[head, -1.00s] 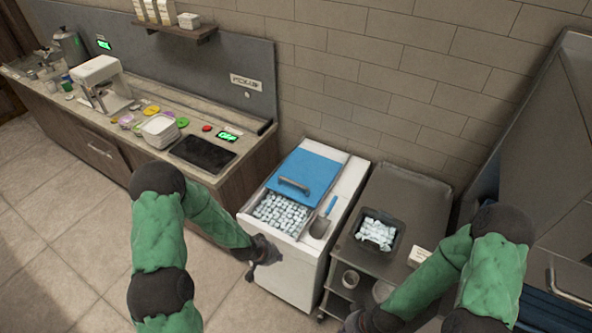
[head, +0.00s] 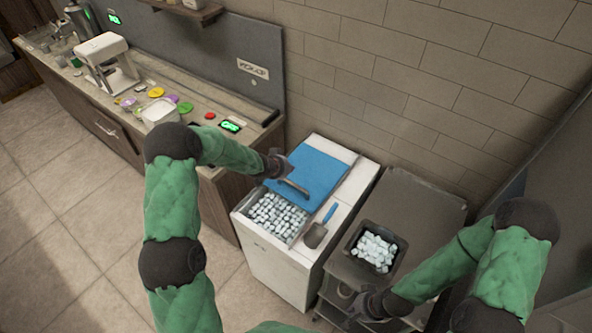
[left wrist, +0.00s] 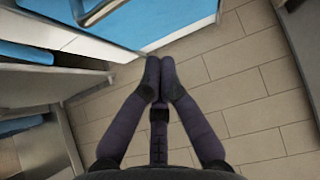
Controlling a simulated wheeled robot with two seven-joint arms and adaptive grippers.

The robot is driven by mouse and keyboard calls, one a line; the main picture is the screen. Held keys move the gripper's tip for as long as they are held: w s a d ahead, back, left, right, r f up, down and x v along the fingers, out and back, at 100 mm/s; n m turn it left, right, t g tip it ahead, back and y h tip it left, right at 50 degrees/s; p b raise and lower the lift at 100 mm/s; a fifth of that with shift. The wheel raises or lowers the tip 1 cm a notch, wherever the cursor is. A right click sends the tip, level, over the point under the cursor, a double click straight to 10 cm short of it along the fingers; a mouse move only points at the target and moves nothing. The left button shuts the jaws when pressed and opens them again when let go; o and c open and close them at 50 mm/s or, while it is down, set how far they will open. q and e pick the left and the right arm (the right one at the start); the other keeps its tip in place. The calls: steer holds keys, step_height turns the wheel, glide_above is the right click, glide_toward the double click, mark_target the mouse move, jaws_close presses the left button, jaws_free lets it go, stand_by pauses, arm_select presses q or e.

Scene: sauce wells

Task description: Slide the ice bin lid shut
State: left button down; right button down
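The blue ice bin lid (head: 318,172) covers the back part of the white ice bin (head: 272,262). Ice cubes (head: 277,217) show in the open front part. The lid's grey bar handle (head: 293,188) is near its front-left edge. My left gripper (head: 279,163) is at the lid's left edge, just behind the handle; contact cannot be told. In the left wrist view its fingertips (left wrist: 160,75) are together with nothing seen between them, and the blue lid (left wrist: 165,18) shows beyond. My right gripper (head: 362,306) is low by the cart's front; its fingers are unclear.
A scoop (head: 316,236) lies on the bin's right ledge. A dark cart (head: 420,210) stands right of the bin, holding a black pan of ice (head: 374,249). A counter (head: 150,112) with a coffee machine is at left. A brick wall stands behind.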

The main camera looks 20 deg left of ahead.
arm_select(q)
glide_above(299, 182)
steer(key=s, duration=0.2)
steer(key=f, duration=0.5)
steer(key=shift+w+a, duration=0.15)
steer(key=shift+a, duration=0.25)
steer(key=shift+x, duration=1.4)
steer(key=shift+s+a+f+b, duration=0.15)
steer(key=shift+s+a+b, duration=0.2)
steer(key=shift+s, duration=0.2)
steer(key=shift+s+a+f, duration=0.1)
steer(key=shift+s+a, duration=0.05)
steer(key=shift+s, duration=0.45)
steer(key=shift+s+a+f, duration=0.1)
steer(key=shift+s+a, duration=0.1)
steer(key=shift+s, duration=0.45)
steer(key=shift+s+a, duration=0.2)
steer(key=shift+s, duration=0.25)
steer(key=s+a+b, duration=0.1)
steer(key=s+a, duration=0.1)
steer(key=s, duration=0.5)
steer(key=s+a, duration=0.3)
steer(key=s, duration=0.5)
steer(key=shift+s+a+b, duration=0.25)
steer(key=shift+s+b, duration=0.1)
steer(key=shift+b, duration=0.05)
steer(key=shift+f, duration=0.1)
